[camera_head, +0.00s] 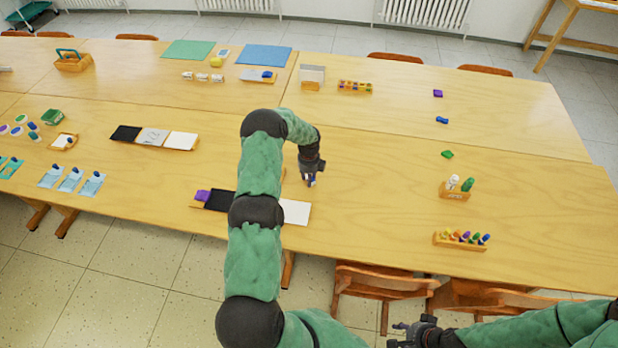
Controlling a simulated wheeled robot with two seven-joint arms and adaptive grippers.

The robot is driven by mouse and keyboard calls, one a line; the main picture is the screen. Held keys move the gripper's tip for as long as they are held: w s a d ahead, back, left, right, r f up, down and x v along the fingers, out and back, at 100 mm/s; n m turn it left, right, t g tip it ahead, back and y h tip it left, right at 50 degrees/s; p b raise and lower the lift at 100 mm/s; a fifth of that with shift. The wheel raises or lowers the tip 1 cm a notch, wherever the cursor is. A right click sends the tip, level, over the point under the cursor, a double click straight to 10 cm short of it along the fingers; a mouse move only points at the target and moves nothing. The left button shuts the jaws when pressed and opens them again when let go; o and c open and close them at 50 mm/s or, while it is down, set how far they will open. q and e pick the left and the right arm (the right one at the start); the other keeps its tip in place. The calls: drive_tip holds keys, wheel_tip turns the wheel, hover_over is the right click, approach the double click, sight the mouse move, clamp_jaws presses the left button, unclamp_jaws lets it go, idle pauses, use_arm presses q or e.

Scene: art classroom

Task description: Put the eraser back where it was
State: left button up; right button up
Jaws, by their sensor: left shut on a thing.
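My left gripper (311,182) points down above the table, just right of a wooden tray (194,205) and above its white card (296,211). It is shut on a small bluish thing that is mostly hidden between the fingers; I cannot tell for sure that this is the eraser. The tray also holds a purple block (203,196) at its left end and a black card (219,200). My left arm covers the tray's middle. My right gripper (396,335) is low at the bottom edge, off the table, with its fingers apart and empty.
Another card tray (155,137) lies behind to the left. A holder with a white and a green bottle (455,191) and a rack of colored pieces (460,240) stand to the right. Small purple, blue and green pieces (447,154) lie beyond. Chairs (385,283) line the front edge.

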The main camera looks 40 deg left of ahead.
use_arm(q)
drive_tip(key=o, duration=1)
drive_tip(key=shift+f, duration=0.15)
drive_tip(key=shift+r, duration=0.2)
wheel_tip(320, 180, up, 12)
drive_tip(key=p, duration=0.1)
